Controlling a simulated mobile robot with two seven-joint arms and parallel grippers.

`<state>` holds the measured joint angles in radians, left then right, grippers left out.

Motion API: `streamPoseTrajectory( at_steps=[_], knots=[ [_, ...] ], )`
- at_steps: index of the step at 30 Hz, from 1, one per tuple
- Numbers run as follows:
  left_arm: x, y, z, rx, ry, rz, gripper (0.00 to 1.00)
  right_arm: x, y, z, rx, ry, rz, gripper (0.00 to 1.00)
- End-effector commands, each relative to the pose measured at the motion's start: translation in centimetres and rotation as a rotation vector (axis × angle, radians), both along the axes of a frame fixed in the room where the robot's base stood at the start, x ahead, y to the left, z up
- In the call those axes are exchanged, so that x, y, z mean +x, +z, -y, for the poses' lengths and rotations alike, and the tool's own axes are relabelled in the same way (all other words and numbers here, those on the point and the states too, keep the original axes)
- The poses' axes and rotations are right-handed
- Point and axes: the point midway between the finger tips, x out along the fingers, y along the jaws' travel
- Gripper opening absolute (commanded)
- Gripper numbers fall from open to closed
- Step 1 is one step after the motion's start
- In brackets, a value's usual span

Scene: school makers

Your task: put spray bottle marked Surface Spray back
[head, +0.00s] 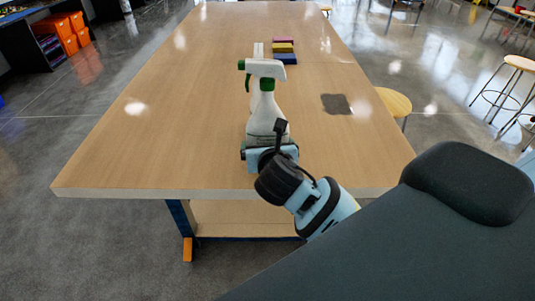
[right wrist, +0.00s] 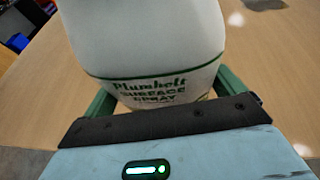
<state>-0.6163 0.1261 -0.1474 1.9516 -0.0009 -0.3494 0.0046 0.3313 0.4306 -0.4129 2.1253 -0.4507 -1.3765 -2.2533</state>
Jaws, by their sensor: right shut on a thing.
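The white spray bottle (head: 266,112) with a green nozzle and trigger stands upright at the near part of the wooden table. In the right wrist view, the bottle (right wrist: 145,45) fills the upper middle, and its label reads "Surface Spray". My right gripper (head: 269,150) is shut on the lower part of the bottle, with a green finger on each side in the wrist view. The fingertips are hidden behind the bottle. I cannot tell whether its base touches the table. My left gripper is not in view.
Pink (head: 283,41), yellow (head: 283,48) and blue (head: 285,59) blocks lie beyond the bottle on the table (head: 170,120). A white item (head: 258,49) is partly hidden behind the spray head. A dark flat patch (head: 337,104) lies right. The table's left side is clear.

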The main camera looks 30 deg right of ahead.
Motion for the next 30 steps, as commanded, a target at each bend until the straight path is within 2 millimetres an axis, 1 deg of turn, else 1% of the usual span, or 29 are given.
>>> streamPoseTrajectory(
  at_steps=[3, 7, 21, 22, 23, 30],
  knots=[
    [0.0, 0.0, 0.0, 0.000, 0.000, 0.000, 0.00, 0.0, -1.4, 0.0, -0.002, -0.001, 0.000, 0.43],
    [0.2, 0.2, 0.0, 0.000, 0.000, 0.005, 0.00, 0.0, -2.5, 0.0, -0.001, -0.001, 0.004, 0.43],
    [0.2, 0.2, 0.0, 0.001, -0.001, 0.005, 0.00, 0.0, -3.1, 0.0, -0.002, 0.000, 0.005, 0.43],
    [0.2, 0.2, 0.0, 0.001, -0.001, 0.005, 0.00, 0.0, -3.4, 0.0, -0.001, -0.001, -0.001, 0.97],
    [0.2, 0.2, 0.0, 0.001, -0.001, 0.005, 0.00, 0.0, -3.4, 0.0, -0.001, -0.001, -0.001, 1.00],
    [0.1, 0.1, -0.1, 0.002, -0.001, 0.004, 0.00, 0.0, -3.3, 0.0, 0.000, -0.001, -0.002, 1.00]
  ],
)
